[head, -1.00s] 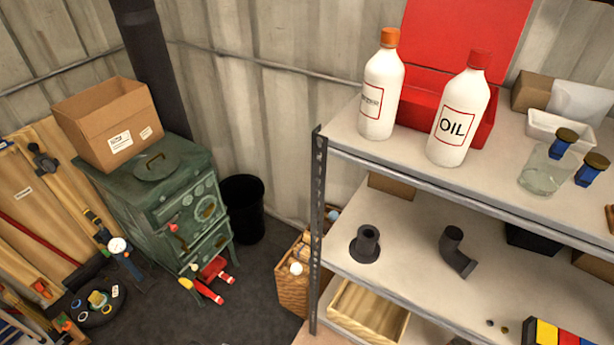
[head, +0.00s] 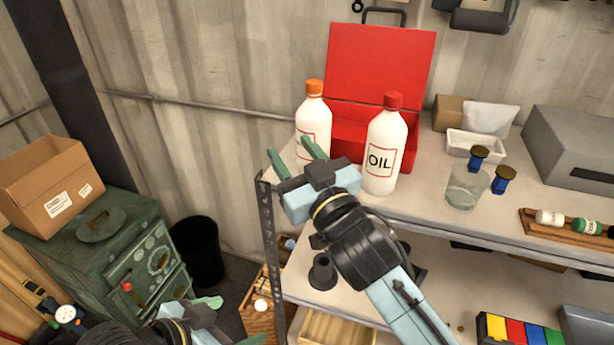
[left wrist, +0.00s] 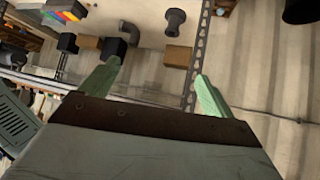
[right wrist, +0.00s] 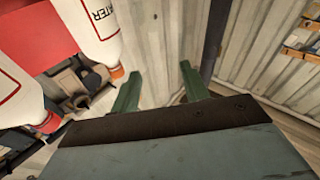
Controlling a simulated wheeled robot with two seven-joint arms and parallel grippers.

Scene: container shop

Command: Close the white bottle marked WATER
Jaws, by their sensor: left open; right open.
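The white WATER bottle (head: 314,112) stands upright on the shelf's top board. Its orange cap (head: 315,87) sits on its mouth; I cannot tell how tightly. My right gripper (head: 294,152) is open and empty in front of the bottle's lower left side, hiding part of its label. The bottle (right wrist: 88,25) and its orange cap (right wrist: 117,72) appear upside down in the right wrist view, left of the fingers and not between them. My left gripper (head: 231,321) is open and empty, low at the bottom of the head view, left of the shelf.
The white OIL bottle (head: 385,150) with a red cap stands just right of the WATER bottle. An open red toolbox (head: 380,60) is behind both. A glass (head: 466,188) and blue-handled items stand further right. The shelf's upright post (head: 268,215) is below my right gripper.

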